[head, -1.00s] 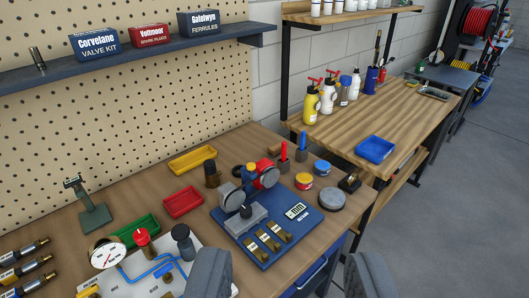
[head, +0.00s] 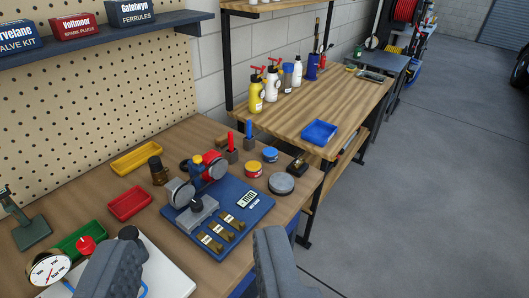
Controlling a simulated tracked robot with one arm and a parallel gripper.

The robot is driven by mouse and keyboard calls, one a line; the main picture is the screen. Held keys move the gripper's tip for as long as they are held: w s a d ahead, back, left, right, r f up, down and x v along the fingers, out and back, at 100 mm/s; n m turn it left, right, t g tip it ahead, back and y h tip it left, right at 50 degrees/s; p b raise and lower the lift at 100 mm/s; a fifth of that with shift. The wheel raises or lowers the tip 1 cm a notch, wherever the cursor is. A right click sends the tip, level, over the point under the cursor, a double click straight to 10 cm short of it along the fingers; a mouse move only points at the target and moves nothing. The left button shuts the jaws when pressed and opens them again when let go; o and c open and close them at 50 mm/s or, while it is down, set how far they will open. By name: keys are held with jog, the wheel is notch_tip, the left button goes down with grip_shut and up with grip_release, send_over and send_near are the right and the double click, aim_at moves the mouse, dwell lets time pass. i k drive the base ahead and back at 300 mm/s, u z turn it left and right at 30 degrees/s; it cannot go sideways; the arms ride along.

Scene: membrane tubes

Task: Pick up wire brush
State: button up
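I cannot make out a wire brush for certain in the head view. A small brown piece (head: 221,142) lies at the back of the near bench, partly hidden behind other items, and is too small to identify. A small dark and brass-coloured item (head: 297,163) sits near the bench's right end, also unclear. My gripper (head: 197,242) shows at the bottom as two grey fingers spread wide apart. It is open with nothing held between the fingers, and its left finger covers part of a white board.
The near bench holds a blue board (head: 262,205) with fittings, a yellow tray (head: 136,158), a red tray (head: 130,203) and a pressure gauge (head: 48,268). The second bench (head: 350,103) carries bottles and a blue tray (head: 319,132). Floor (head: 420,200) at the right is clear.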

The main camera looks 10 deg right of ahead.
aim_at(222, 141)
jog(key=z, duration=0.5)
jog(key=k, duration=1.3)
jog(key=z, duration=0.85)
jog(key=i, duration=2)
jog(key=u, duration=0.4)
jog(key=i, duration=1.15)
jog(key=u, duration=1.35)
jog(key=i, duration=1.05)
jog(key=u, duration=0.4)
